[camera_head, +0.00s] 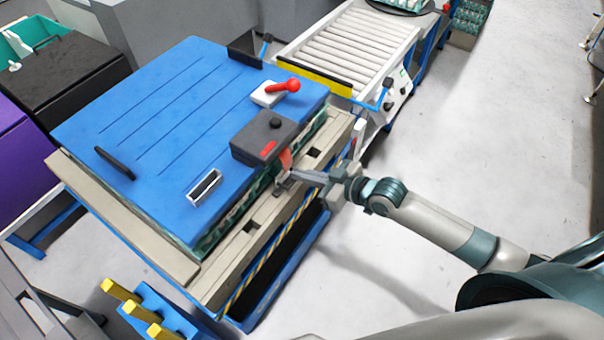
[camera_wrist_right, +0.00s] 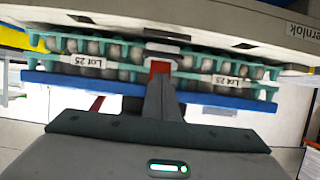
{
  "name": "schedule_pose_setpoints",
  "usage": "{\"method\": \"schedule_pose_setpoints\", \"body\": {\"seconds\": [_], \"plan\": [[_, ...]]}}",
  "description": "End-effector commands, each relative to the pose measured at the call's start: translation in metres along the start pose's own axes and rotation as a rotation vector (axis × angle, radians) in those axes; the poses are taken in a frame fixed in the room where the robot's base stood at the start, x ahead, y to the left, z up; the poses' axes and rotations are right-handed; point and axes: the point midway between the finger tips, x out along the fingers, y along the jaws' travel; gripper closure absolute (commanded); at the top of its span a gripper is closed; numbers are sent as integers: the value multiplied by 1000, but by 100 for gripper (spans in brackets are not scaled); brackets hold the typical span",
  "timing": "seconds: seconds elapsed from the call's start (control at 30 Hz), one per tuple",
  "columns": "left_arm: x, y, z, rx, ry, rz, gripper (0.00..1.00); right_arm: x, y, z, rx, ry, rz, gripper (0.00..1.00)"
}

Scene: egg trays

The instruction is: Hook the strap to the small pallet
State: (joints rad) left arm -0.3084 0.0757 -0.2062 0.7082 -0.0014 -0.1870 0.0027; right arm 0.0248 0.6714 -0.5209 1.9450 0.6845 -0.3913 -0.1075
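The strap (camera_head: 286,160) is a short red band hanging from a dark grey box (camera_head: 265,140) on the blue lid of the egg-tray stack. In the right wrist view, which looks upside down, the red strap (camera_wrist_right: 160,68) shows with a grey metal end piece (camera_wrist_right: 165,50) beside the pallet edge. The small pallet (camera_head: 265,222) is the beige slotted base under the stack. My right gripper (camera_head: 290,177) is at the pallet's near right side, its fingers closed together on the strap's end. Whether the hook touches the pallet is unclear. My left gripper is out of view.
A blue rack with yellow pegs (camera_head: 160,315) is at the front left. The floor on the right (camera_head: 500,130) is clear.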

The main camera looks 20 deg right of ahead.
Motion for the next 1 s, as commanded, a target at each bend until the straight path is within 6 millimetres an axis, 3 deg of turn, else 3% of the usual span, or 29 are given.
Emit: {"method": "schedule_pose_setpoints", "body": {"seconds": [0.27,1.0], "plan": [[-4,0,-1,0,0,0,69,-6,0,-1,0,-2,0,100],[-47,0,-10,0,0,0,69,-93,0,-1,0,-2,0,100]]}}
